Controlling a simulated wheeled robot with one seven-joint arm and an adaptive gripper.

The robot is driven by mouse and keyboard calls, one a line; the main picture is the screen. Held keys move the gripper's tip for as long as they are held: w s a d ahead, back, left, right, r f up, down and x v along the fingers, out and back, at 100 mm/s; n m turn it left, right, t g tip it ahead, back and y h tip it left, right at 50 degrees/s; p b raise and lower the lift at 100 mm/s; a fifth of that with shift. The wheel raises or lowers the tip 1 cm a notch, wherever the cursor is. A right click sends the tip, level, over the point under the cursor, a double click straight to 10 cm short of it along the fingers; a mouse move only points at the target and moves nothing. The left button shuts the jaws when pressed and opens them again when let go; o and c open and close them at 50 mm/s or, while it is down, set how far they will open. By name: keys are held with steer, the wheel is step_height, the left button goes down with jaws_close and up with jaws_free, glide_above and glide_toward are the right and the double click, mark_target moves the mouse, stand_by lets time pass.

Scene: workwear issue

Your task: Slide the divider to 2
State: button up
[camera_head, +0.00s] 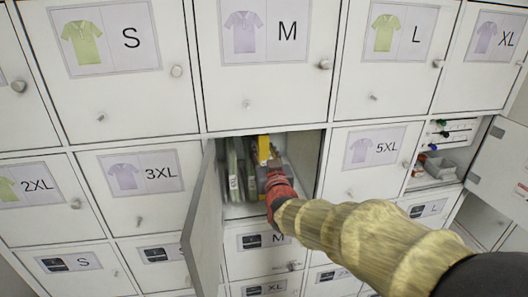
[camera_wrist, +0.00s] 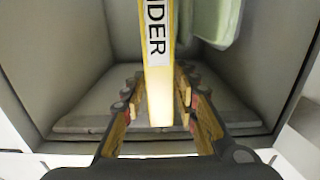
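The yellow divider (camera_wrist: 159,85), with black lettering ending in "IDER" on a white label, stands in the open locker compartment. Its yellow top also shows in the head view (camera_head: 263,147). My gripper (camera_wrist: 161,100) reaches into the compartment with one finger on each side of the divider's front edge. The fingers look open, with narrow gaps beside the divider; contact farther in is unclear. Pale green packets (camera_head: 235,168) stand left of the divider in the head view and show at the upper right in the wrist view (camera_wrist: 217,20). No mark reading 2 is legible in the compartment.
The compartment door (camera_head: 203,225) hangs open on the left. Closed lockers marked 3XL (camera_head: 140,172) and 5XL (camera_head: 368,147) flank the compartment. Its side walls (camera_wrist: 272,65) leave limited room around my gripper. Another open compartment (camera_head: 440,155) with small items is at the right.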

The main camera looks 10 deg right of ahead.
steer(key=shift+o, duration=1.1)
steer(key=shift+s, duration=0.1)
steer(key=s, duration=1.1)
steer(key=shift+s, duration=0.4)
